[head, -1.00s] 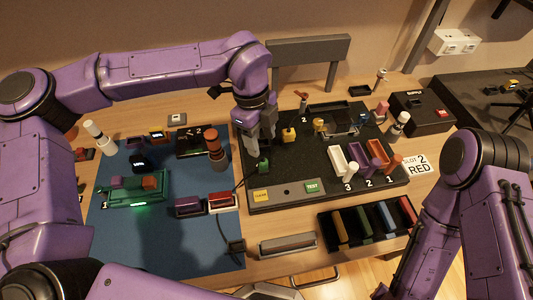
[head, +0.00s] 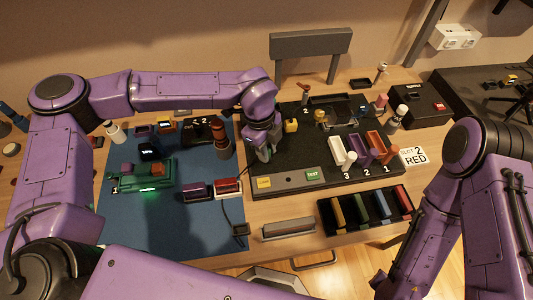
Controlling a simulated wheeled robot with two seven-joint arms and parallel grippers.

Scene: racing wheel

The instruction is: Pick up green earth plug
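My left gripper (head: 264,152) points down at the left part of the black board (head: 290,155). Its fingertips are low, at the spot where the small green plug stood in the earlier head view. The plug is now hidden behind or between the fingers, and I cannot make it out clearly. I cannot tell whether the fingers are shut on it. My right arm shows at the right edge, but its gripper is out of view.
A yellow plug (head: 291,126) stands just right of the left gripper. A brown-red cylinder (head: 220,140) stands to its left on the blue mat (head: 190,235). White, purple and orange holders (head: 361,149) are farther right. A black tray (head: 330,228) with coloured bars lies in front.

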